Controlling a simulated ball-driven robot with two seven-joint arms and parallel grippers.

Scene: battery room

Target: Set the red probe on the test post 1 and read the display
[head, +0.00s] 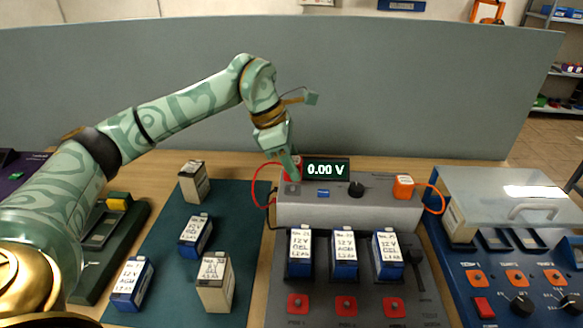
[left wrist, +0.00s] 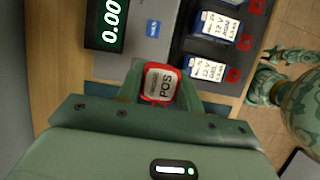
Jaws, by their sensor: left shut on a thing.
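My left gripper (head: 291,168) is at the back left of the grey meter box (head: 340,212), its fingers pointing down. In the left wrist view it is shut on the red probe (left wrist: 160,86), a red-rimmed block with a pale face marked POS. In the head view the fingers mostly hide the probe, and a red cable loops left of it. The display (head: 326,170) reads 0.00 V. In front, three batteries stand on a grey panel with three red square pads; the leftmost pad (head: 298,304) seems to be post 1, its label hardly legible. My right gripper is not seen.
An orange block (head: 404,187) with an orange cable sits on the meter's right end. Several loose batteries stand or lie on the dark green mat (head: 165,258). A blue console (head: 500,275) with a clear lid is at right, and a grey partition (head: 400,90) stands behind.

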